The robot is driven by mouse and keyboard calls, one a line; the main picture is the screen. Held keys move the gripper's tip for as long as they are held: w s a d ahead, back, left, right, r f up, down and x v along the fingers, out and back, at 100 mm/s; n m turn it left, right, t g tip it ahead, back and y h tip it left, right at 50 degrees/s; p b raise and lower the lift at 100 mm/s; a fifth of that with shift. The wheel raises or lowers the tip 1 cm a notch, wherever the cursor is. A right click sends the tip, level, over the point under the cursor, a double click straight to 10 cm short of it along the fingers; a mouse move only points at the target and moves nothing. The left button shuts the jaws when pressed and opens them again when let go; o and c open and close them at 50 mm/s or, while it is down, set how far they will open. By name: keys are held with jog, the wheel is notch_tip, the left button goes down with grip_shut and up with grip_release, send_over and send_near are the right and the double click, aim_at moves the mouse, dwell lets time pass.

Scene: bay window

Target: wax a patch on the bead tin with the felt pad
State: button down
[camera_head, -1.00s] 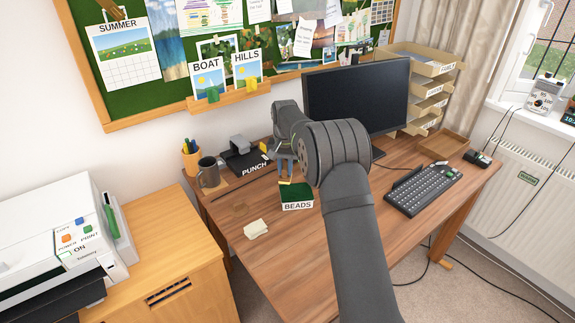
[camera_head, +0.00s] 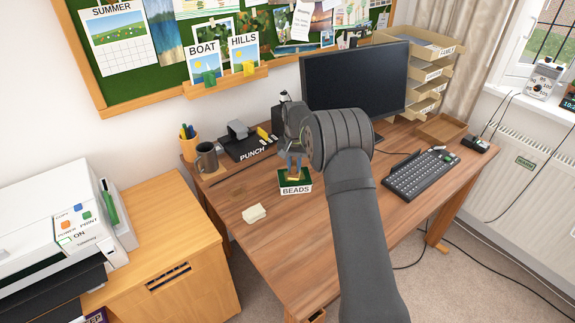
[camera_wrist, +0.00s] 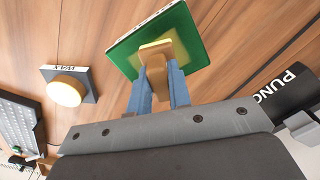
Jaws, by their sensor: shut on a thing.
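The bead tin (camera_head: 296,189) stands on the desk, with a white front labelled BEADS and a green top. Its green top (camera_wrist: 196,40) fills the upper middle of the wrist view. My gripper (camera_head: 293,163) is above the tin, its blue fingers (camera_wrist: 158,88) shut on the wooden handle of the felt pad (camera_wrist: 156,48).
A black punch (camera_head: 248,147), a grey mug (camera_head: 206,158) and a pen pot (camera_head: 190,147) stand behind and left of the tin. A cream pad or cloth (camera_head: 254,214) lies front left. The monitor (camera_head: 357,88) and keyboard (camera_head: 421,174) are to the right. The front desk is clear.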

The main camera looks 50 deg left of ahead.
jog(key=w+d, duration=0.2)
jog(key=w, duration=0.1)
jog(key=shift+w, duration=0.25)
jog(key=shift+s+a, duration=0.65)
jog(key=shift+s, duration=0.5)
jog(key=shift+s+a, duration=0.6)
jog(key=shift+s, duration=0.6)
jog(key=shift+s+a, duration=0.65)
jog(key=shift+s, duration=0.5)
notch_tip(320, 180, up, 8)
jog(key=shift+w, duration=0.1)
jog(key=w+d+f+m, duration=0.1)
jog(key=w+d+f, duration=0.2)
jog(key=w+d, duration=0.65)
jog(key=w+d+f+m, duration=0.2)
jog(key=w+d, duration=0.4)
jog(key=d, duration=0.6)
jog(key=w+d+f+m, duration=0.1)
jog(key=w+d+f, duration=0.2)
jog(key=w+d, duration=0.65)
jog(key=s+d+f+m, duration=0.1)
jog(key=s+d+f, duration=0.1)
jog(key=d, duration=1)
jog(key=s+d+f+m, duration=0.2)
jog(key=d, duration=1)
jog(key=s+d+f+m, duration=0.2)
jog(key=d, duration=1)
